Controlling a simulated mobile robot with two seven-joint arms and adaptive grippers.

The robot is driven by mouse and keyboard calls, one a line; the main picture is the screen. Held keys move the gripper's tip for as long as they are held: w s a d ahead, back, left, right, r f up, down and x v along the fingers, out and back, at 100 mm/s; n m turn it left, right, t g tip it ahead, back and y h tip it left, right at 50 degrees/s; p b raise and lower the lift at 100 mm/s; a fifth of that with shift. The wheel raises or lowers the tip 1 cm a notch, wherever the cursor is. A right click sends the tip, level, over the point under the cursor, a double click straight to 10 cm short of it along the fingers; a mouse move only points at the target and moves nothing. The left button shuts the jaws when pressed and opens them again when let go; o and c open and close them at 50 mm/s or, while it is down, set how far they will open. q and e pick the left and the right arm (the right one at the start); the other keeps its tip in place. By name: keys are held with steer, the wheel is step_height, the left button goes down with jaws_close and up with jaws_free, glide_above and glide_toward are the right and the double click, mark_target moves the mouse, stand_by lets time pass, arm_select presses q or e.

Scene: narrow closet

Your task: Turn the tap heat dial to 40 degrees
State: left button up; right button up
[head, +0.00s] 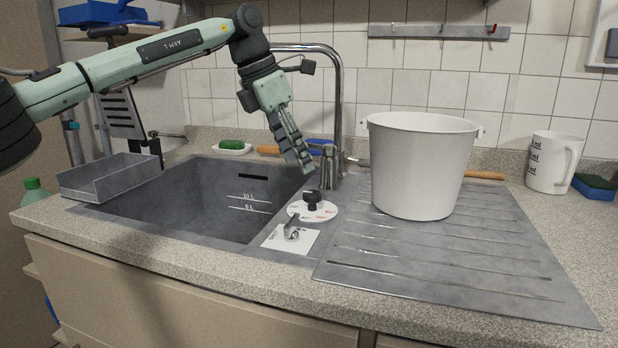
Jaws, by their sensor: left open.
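The heat dial is a black knob (312,200) on a round white plate (326,213) with red marks, at the right rim of the sink. Its angle and the printed numbers are too small to read. A grey lever (291,228) on a square white plate (283,240) sits just in front of it. The tall curved tap (337,95) stands behind. My left gripper (305,165) is open and empty, pointing down, above and slightly left of the knob and apart from it. My right gripper is not in view.
A white bucket (416,165) stands on the ribbed drainboard (460,250) right of the dial. The sink basin (215,200) opens to the left. A grey tray (108,178) sits at its far left. A white jug (553,163) stands at the right. Free worktop runs along the front.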

mark_target(312, 193)
arm_select(q)
steer(key=x, duration=0.6)
steer(key=shift+s+d+f, duration=0.15)
steer(key=shift+d+f, duration=0.05)
steer(key=shift+f, duration=0.2)
steer(key=shift+d+f, duration=0.15)
steer(key=shift+f, duration=0.15)
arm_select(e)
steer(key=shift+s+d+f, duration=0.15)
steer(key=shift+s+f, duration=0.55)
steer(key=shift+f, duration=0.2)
arm_select(q)
steer(key=shift+c, duration=0.5)
steer(key=c, duration=1)
